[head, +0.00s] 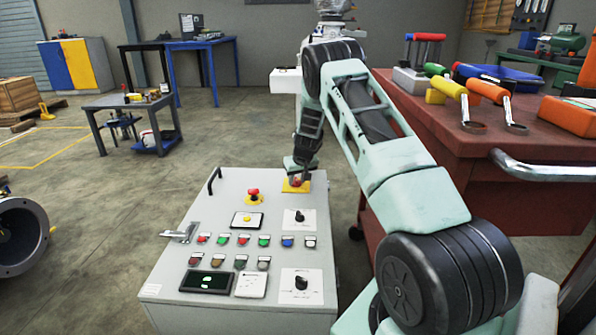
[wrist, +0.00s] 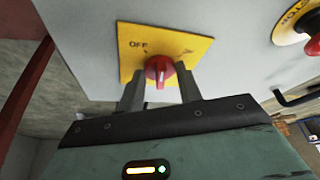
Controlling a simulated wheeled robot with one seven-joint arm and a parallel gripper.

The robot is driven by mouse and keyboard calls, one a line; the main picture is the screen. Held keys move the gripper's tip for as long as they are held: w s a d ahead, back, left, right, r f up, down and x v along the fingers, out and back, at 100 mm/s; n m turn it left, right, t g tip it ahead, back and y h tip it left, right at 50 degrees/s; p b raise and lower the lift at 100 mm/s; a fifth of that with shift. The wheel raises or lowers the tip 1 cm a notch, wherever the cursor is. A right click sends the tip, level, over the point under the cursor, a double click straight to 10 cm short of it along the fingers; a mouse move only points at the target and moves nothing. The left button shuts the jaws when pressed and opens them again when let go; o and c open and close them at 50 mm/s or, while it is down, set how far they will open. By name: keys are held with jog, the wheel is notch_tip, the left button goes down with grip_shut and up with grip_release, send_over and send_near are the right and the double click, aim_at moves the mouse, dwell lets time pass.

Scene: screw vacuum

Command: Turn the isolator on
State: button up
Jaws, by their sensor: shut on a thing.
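The isolator is a red rotary knob (wrist: 160,70) on a yellow plate (wrist: 190,50) marked OFF at its left side. In the head view the yellow plate (head: 304,187) is at the far right corner of the grey control panel (head: 170,262). My gripper (wrist: 160,88) has a finger on each side of the knob and is shut on it. In the head view my gripper (head: 296,180) reaches down onto the isolator from above and hides part of it. The marking to the right of the knob is too unclear to read.
A red emergency stop button (head: 253,193) on a yellow ring, several coloured buttons (head: 240,240), two black selector knobs (head: 300,217) and a lever handle (head: 180,233) are on the panel. A red tool cabinet (head: 440,125) stands close on the right. Open floor (head: 80,260) lies left.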

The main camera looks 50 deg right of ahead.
jog(key=m+p, duration=0.1)
jog(key=m+g+h+p, duration=0.1)
jog(key=m+p, duration=0.3)
jog(key=shift+w+a+r+h, duration=0.15)
jog(key=shift+a+h, duration=0.15)
jog(key=m+g, duration=0.1)
jog(key=m, duration=0.2)
jog(key=shift+w+h+p, duration=0.1)
jog(key=shift+h+p, duration=0.2)
jog(key=shift+p, duration=0.1)
jog(key=shift+w+f+m+g, duration=0.15)
jog(key=shift+m+g, duration=0.55)
jog(key=shift+m, duration=0.8)
jog(key=o, duration=1)
jog(key=p+v, duration=0.3)
jog(key=v, duration=1.4)
jog(key=shift+a, duration=0.4)
